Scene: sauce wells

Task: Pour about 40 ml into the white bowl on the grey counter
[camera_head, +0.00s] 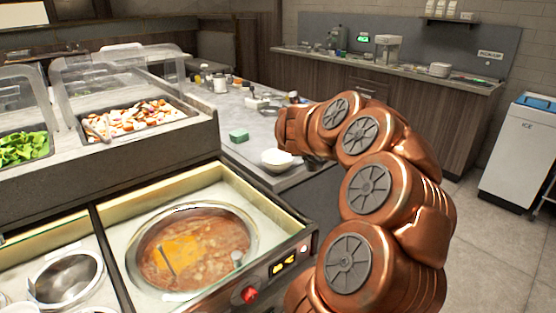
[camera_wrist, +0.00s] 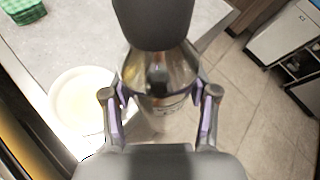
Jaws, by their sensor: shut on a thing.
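The white bowl (camera_head: 276,161) sits on the grey counter (camera_head: 258,184), near its front edge. It also shows in the wrist view (camera_wrist: 82,100), left of my gripper, with a pale yellowish inside; I cannot tell whether it holds liquid. My gripper (camera_wrist: 160,100) is shut on a shiny, tapered container (camera_wrist: 160,72) with a dark rounded part at its top. Its contents and level cannot be made out. The container is just right of the bowl in the wrist view, apart from it or slightly over its rim.
A green sponge-like block (camera_head: 239,135) lies on the counter behind the bowl. A sauce well (camera_head: 190,250) with reddish-orange sauce is in front, beside an empty metal well (camera_head: 66,278). Several small items stand farther back. Tiled floor (camera_wrist: 255,95) lies beyond the counter edge.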

